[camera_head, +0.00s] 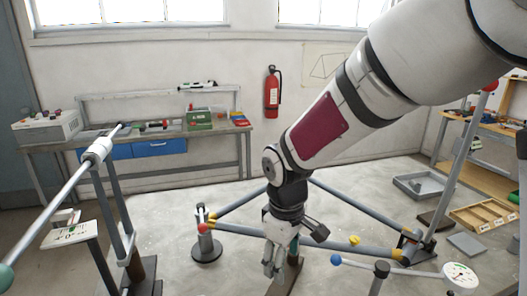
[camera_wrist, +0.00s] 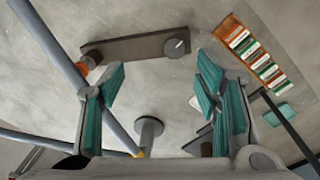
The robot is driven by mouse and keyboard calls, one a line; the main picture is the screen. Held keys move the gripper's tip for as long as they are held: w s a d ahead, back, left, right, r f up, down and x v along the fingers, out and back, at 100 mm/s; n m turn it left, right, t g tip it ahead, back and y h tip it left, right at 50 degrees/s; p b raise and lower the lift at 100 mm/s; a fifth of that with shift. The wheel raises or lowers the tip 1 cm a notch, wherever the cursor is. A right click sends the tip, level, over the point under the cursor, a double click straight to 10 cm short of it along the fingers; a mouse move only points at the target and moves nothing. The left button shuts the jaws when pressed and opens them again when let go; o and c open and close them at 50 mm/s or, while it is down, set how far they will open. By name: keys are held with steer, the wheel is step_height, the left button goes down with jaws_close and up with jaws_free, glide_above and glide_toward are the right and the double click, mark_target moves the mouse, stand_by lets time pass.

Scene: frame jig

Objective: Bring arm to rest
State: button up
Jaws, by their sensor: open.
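My gripper (camera_head: 273,258) hangs pointing down at the end of my white arm, in front of the tube frame in the head view. In the wrist view a grey tube (camera_wrist: 50,42) runs past the left finger, and a round-topped post (camera_wrist: 149,128) stands below, between the fingers.
A slanted bar on a stand (camera_head: 62,192) rises at the left. A post with a blue-tipped rod and white dial (camera_head: 459,275) stands at the near right. A workbench (camera_head: 150,138) lines the back wall, with a fire extinguisher (camera_head: 272,92) beside it. Trays (camera_head: 482,215) lie at the right.

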steer(key=s+d+r+m+t, duration=0.1)
steer(key=s+d+r+m, duration=0.25)
steer(key=d+r, duration=0.2)
steer(key=s+d+r+m+t, duration=0.1)
steer(key=s+d+r+m, duration=0.1)
steer(key=s+d+r, duration=0.3)
steer(key=s+d+r+m+t, duration=0.2)
steer(key=s+d+r+m, duration=0.2)
steer(key=s, duration=0.5)
steer(key=shift+s+r+m+t, duration=0.2)
steer(key=shift+r+m+t, duration=0.1)
steer(key=shift+r+m, duration=0.3)
